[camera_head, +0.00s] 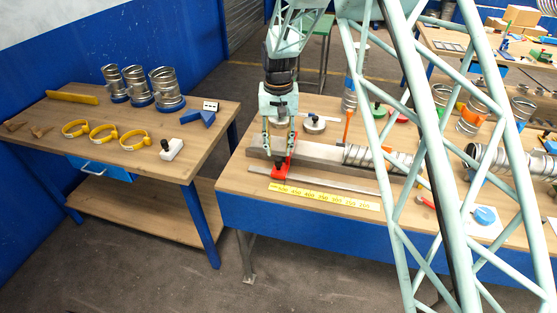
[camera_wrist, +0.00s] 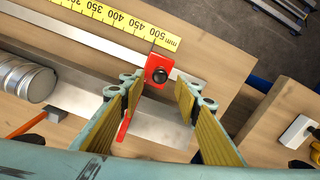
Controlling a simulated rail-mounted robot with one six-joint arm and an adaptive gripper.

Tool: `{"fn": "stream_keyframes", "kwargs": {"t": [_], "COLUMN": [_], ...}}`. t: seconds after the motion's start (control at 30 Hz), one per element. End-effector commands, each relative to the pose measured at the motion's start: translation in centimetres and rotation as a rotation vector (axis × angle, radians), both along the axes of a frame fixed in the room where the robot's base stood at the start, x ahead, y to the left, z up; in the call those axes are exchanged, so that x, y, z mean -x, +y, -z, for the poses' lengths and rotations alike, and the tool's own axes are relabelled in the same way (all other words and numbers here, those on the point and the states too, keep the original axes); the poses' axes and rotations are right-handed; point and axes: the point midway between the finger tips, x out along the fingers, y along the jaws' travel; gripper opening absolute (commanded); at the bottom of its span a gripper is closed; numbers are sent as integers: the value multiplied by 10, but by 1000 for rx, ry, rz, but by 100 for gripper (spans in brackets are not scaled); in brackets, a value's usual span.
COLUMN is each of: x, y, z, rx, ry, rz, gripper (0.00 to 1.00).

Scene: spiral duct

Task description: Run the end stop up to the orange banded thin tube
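The red end stop (camera_head: 280,171) with its black knob sits at the left end of the metal rail; it also shows in the wrist view (camera_wrist: 158,72). My gripper (camera_wrist: 158,98) is open above it, one finger on each side with visible gaps. In the head view my gripper (camera_head: 279,150) hides part of the stop. A thin spiral metal tube (camera_head: 365,156) lies along the rail to the right, apart from the stop. Its end shows at the left in the wrist view (camera_wrist: 28,82). A small orange patch shows near it; my arm frame partly hides this.
A yellow millimetre scale (camera_head: 325,196) lies along the front of the bench. A round metal piece with a black knob (camera_head: 314,123) is nearby. The side table (camera_head: 150,125) at left holds ducts and yellow clamps.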

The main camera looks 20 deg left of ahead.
Motion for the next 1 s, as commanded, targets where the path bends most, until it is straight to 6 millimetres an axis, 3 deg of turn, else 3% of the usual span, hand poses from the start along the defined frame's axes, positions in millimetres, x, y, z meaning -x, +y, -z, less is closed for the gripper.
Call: {"fn": "stream_keyframes", "kwargs": {"t": [0.2, 0.43, 0.97, 1.0], "x": [1, 0, 0, 0], "y": [0, 0, 0, 0], "z": [29, 50, 60, 60], "rx": [2, 0, 0, 0], "ry": [2, 1, 1, 1], "rz": [0, 0, 0, 0], "gripper": [30, 30, 30, 26]}}
